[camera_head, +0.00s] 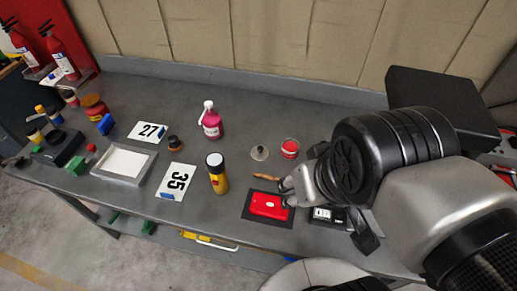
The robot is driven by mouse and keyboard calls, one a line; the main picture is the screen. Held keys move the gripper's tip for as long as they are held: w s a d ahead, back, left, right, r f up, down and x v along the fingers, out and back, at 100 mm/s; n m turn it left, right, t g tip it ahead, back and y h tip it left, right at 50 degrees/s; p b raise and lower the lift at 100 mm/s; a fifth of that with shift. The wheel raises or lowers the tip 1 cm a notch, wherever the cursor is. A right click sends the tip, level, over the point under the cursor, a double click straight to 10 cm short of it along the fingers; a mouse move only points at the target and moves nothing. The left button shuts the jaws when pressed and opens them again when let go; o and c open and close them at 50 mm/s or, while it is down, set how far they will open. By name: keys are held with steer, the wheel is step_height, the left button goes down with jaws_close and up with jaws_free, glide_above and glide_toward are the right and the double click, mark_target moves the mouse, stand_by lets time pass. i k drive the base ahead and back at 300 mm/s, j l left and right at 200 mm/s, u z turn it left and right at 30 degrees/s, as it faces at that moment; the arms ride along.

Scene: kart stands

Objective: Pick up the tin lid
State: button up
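A small grey round disc with a raised middle (260,153), which looks like the tin lid, lies flat on the grey workbench (330,125). A red round tin (290,148) stands just right of it. My gripper (284,186) reaches in from the right, below the tin and disc in the picture and apart from the disc. My arm hides part of the gripper, and its finger opening does not show clearly.
A wooden-handled tool (266,177) lies by my fingertips. A red case (268,205) and a black device (328,215) lie nearby. A yellow can (217,175) and pink bottle (211,121) stand left. The bench behind the disc is clear.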

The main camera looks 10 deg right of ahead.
mark_target(260, 153)
steer(key=i+j+z, duration=0.15)
steer(key=j+z, duration=0.3)
steer(key=j, duration=0.15)
steer(key=j+z, duration=0.4)
steer(key=j, duration=0.25)
steer(key=i, duration=0.05)
